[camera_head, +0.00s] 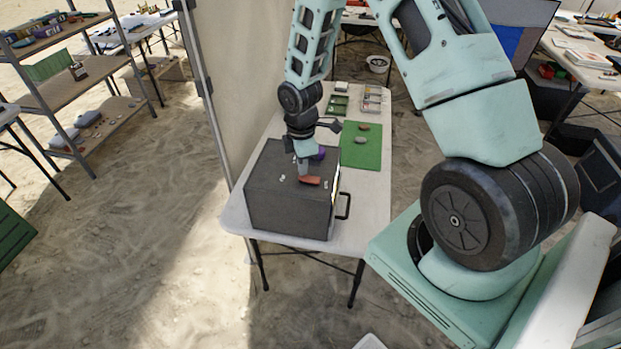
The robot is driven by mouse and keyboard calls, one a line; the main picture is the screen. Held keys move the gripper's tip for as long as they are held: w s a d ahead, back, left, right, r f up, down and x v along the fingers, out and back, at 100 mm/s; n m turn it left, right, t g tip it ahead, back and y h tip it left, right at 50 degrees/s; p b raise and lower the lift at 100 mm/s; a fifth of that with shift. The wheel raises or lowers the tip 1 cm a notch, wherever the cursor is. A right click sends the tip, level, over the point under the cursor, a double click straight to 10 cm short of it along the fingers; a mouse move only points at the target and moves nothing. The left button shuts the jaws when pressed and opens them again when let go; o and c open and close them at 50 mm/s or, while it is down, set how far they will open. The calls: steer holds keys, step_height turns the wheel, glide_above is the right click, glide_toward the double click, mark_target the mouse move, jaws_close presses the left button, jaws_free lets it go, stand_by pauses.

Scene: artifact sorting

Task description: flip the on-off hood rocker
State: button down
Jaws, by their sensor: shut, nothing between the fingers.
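The hood is a dark grey box (275,215) on the near end of a white folding table, with a black handle (344,206) on its right side. A reddish, elongated piece (311,181) is on its top face; I cannot tell whether it is the rocker or a loose object. Small pale marks or parts (282,178) also show on the top. My gripper (303,173) points down over the top face, shut and empty, its tips close to the reddish piece. I cannot tell whether they touch. The rocker's position is too small to read.
Behind the hood, a green mat (361,146) on the table (376,200) holds a few small stones, with green trays (338,104) farther back. A beige canvas wall and pole (207,88) stand close on the left. Shelves (85,90) are farther left. The sandy floor in front is open.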

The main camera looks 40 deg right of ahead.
steer(key=shift+f+b, duration=0.45)
steer(key=shift+f, duration=0.25)
stand_by(0.3)
step_height(320, 180, up, 7)
steer(key=p, duration=0.6)
steer(key=shift+r, duration=0.1)
stand_by(0.6)
